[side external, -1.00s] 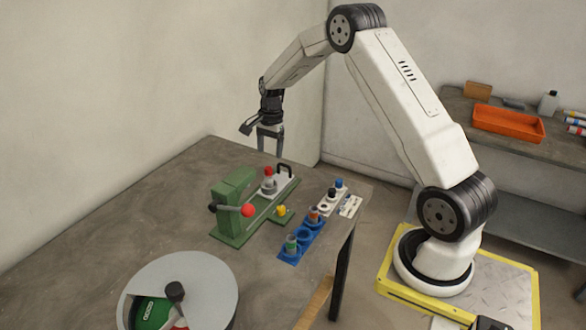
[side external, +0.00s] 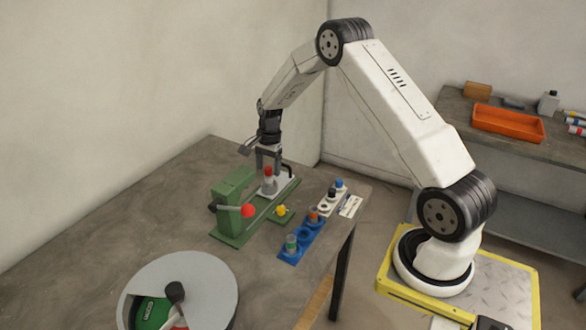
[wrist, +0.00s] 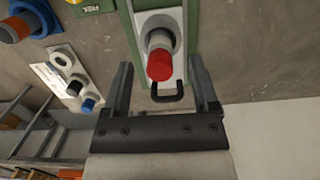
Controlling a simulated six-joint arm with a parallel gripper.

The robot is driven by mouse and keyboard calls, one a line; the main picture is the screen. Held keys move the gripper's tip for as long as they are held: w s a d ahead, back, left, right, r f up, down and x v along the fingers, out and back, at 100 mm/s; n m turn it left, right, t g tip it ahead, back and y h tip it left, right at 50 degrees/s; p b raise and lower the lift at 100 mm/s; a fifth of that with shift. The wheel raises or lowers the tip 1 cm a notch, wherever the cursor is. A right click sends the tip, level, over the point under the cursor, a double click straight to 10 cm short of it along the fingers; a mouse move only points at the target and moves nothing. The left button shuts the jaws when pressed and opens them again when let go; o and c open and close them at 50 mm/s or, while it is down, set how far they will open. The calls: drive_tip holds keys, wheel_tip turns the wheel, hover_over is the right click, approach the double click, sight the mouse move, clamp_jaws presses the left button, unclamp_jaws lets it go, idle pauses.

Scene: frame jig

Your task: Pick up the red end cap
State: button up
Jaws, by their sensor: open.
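The red end cap (wrist: 160,66) sits on top of a grey cylindrical post on the green frame jig. In the side external view the red end cap (side external: 268,171) is at the jig's far end, between or just behind the fingers of my gripper (side external: 269,170). In the wrist view my gripper (wrist: 160,75) is open, with one finger on each side of the cap and clear space to both. I cannot tell how far the fingertips are above the cap. The green jig (side external: 234,192) stands on the table, with a red-knobbed lever at its near end.
A black handle (wrist: 167,92) stands close beside the post. A yellow knob (side external: 281,210) sits on the jig's side. A blue holder (side external: 303,234) and a white holder (side external: 325,207) with small parts stand to the right. The table left of the jig is clear.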

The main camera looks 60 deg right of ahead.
idle(0.3)
clamp_jaws()
drive_tip(key=shift+r, duration=0.15)
drive_tip(key=shift+r, duration=0.4)
drive_tip(key=s+a+r, duration=0.2)
drive_tip(key=s+r, duration=0.4)
drive_tip(key=s+a+r, duration=0.2)
drive_tip(key=s+r, duration=0.4)
drive_tip(key=s, duration=0.1)
drive_tip(key=shift+s+a, duration=0.15)
drive_tip(key=shift+a, duration=0.1)
